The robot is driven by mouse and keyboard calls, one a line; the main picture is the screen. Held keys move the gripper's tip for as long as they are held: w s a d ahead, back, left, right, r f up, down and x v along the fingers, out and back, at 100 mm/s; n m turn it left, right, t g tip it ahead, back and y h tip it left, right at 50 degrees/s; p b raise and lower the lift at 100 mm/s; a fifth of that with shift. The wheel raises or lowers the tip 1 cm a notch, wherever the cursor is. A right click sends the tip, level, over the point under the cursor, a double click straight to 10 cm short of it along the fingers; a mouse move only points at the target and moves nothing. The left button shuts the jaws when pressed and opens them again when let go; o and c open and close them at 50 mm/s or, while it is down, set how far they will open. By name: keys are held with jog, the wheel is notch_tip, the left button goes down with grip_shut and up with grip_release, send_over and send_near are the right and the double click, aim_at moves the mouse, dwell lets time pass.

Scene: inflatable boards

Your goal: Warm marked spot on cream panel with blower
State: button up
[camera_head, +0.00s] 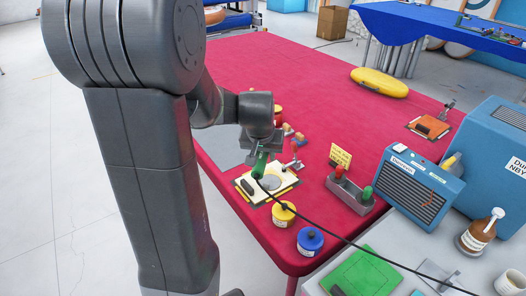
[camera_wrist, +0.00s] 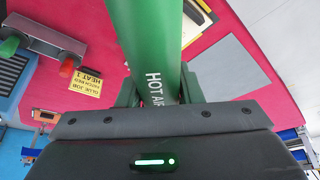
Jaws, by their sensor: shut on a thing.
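My gripper (camera_head: 262,143) is shut on the green hot air blower (camera_head: 260,165), above the cream panel on the red table. In the wrist view the blower (camera_wrist: 152,45) fills the middle, with "HOT AIR" lettered along it, between the jaws. The cream panel (camera_head: 288,181) lies on a darker base, with a round grey patch (camera_head: 270,182) on it. The blower's lower end is over or near the panel's far left part; I cannot tell whether they touch. A black piece (camera_head: 247,187) sits at the panel's left side. The panel is not clearly seen in the wrist view.
A yellow tin (camera_head: 283,214) and a blue tin (camera_head: 310,241) stand at the table's near edge. A grey holder (camera_head: 350,195) with red and green knobs and a yellow note (camera_head: 340,155) are right of the panel. A black cable (camera_head: 335,236) crosses to the lower right.

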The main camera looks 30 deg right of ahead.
notch_tip(320, 180, down, 12)
jog(key=b, duration=0.8)
dwell(3.5)
notch_tip(320, 180, up, 12)
jog(key=p, duration=0.8)
jog(key=shift+p, duration=0.35)
jog(key=shift+w, duration=0.1)
